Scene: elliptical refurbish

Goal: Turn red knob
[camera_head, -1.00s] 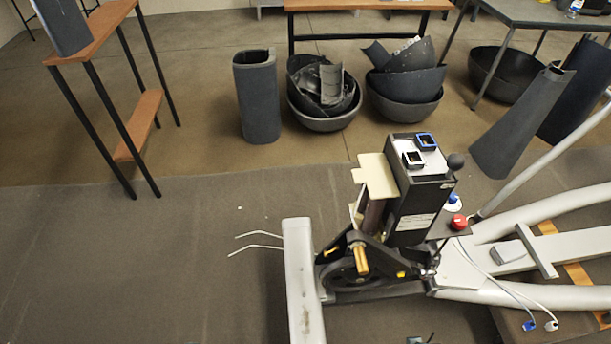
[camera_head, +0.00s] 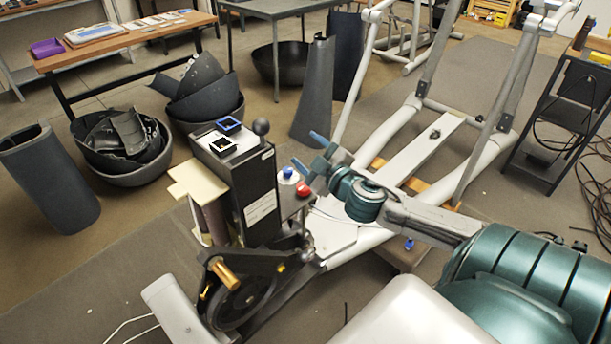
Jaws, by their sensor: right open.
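The red knob (camera_head: 303,188) sits on a small plate beside the tall dark box (camera_head: 240,190) of the elliptical. A blue and white knob (camera_head: 288,174) stands just behind it. My right gripper (camera_head: 308,152) comes in from the right, with its blue fingers spread and empty. It appears just above and to the right of the knobs, apart from the red one; the exact gap in depth cannot be told. My left gripper is not in view.
A black ball-topped lever (camera_head: 261,128) rises from the box. The white elliptical frame (camera_head: 400,150) spreads behind my right arm. Bowls of dark shells (camera_head: 125,150) and a dark cylinder (camera_head: 48,180) stand at the left. A black stand (camera_head: 565,110) is at the right.

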